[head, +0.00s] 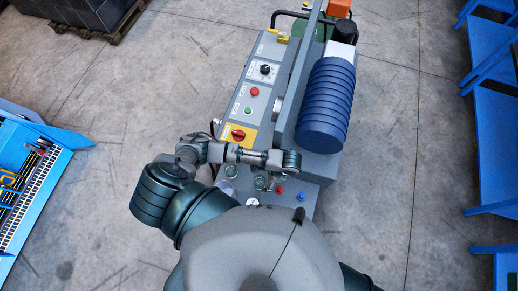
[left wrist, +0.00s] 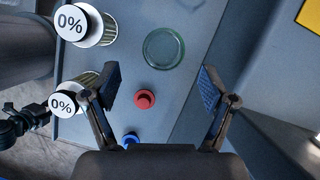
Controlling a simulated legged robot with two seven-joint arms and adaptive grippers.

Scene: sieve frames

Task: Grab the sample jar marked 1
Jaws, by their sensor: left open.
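No mark 1 can be read on any jar here. In the left wrist view, two jars with white lids reading 0% stand at the left on a grey surface: an upper jar (left wrist: 72,24) and a lower jar (left wrist: 64,102), partly hidden by my left finger. A clear round glass piece (left wrist: 164,48) with a greenish rim lies ahead of my fingers. My left gripper (left wrist: 161,88) is open, with nothing between its pads. In the head view it (head: 268,181) is over the near end of the machine; small items there are hard to read. My right gripper is out of view.
A red knob-like piece (left wrist: 145,99) and a blue one (left wrist: 131,139) are near my left fingers. The grey machine (head: 262,95) carries a ribbed blue cylinder (head: 326,105) and a control panel.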

